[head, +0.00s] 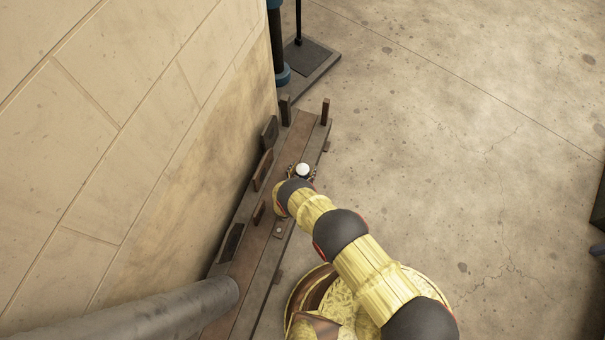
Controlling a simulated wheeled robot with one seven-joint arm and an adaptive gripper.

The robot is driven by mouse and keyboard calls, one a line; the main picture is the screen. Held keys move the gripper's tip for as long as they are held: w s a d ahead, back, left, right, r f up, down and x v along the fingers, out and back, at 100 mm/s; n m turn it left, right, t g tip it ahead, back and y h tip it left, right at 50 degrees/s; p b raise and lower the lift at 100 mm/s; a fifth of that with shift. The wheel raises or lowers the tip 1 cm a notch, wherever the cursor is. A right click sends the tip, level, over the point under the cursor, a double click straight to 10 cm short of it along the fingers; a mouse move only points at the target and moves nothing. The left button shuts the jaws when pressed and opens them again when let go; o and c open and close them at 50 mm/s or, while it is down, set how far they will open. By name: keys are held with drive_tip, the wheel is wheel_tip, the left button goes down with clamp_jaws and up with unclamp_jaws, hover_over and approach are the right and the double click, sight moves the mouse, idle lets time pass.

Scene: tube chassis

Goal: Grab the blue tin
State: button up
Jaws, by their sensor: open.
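My gripper (301,174) is at the end of my arm, low over the wooden bench, and it is small and partly hidden by my own wrist. It is open. A small white round top (303,169) shows at the gripper; I cannot tell whether it is a separate object or whether it touches the fingers. No blue tin can be made out for certain in the head view. It may be hidden behind my arm or wrist.
The wooden bench (297,140) with upright slats runs along a stone wall (120,130). A dark post with a blue foot (283,76) stands beyond its far end, near a dark floor plate (307,58). A grey pipe (150,315) crosses lower left.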

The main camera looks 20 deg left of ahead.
drive_tip(key=shift+b+x, duration=0.3)
drive_tip(key=shift+x, duration=0.55)
drive_tip(key=shift+w+f, duration=0.2)
drive_tip(key=shift+w, duration=0.15)
drive_tip(key=c, duration=1.5)
drive_tip(key=shift+r, duration=0.1)
drive_tip(key=shift+c, duration=0.4)
